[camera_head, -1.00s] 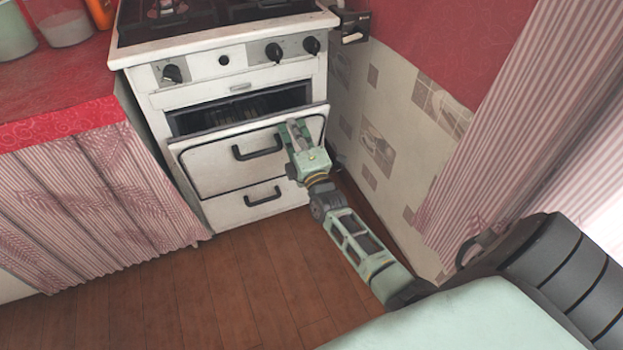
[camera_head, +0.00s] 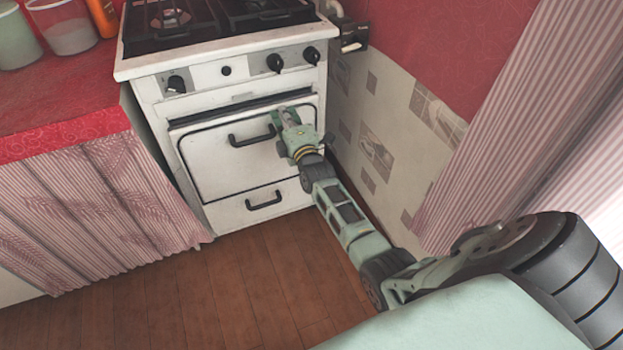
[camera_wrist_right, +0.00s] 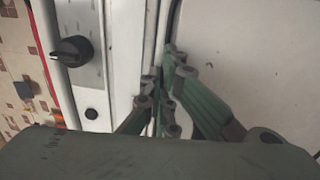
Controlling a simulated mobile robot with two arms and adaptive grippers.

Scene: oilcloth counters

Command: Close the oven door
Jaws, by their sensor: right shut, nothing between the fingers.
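The white oven door (camera_head: 225,160) is nearly upright in the front of the stove (camera_head: 285,48), with a narrow dark gap along its top edge. Its black handle (camera_head: 251,137) is at the upper middle of the door. My right gripper (camera_head: 278,112) is shut and empty, at the upper right part of the door. In the right wrist view, the fingers (camera_wrist_right: 165,95) are close to the door's top edge, between the control panel and the door face (camera_wrist_right: 240,60). I cannot tell exactly where they touch. My left gripper is not in view.
A drawer with a black handle (camera_head: 263,201) is below the door. A red counter (camera_head: 60,105) with a striped curtain (camera_head: 90,210) stands on the left. A tiled wall (camera_head: 385,140) is close on the right. The wooden floor (camera_head: 220,285) in front is clear.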

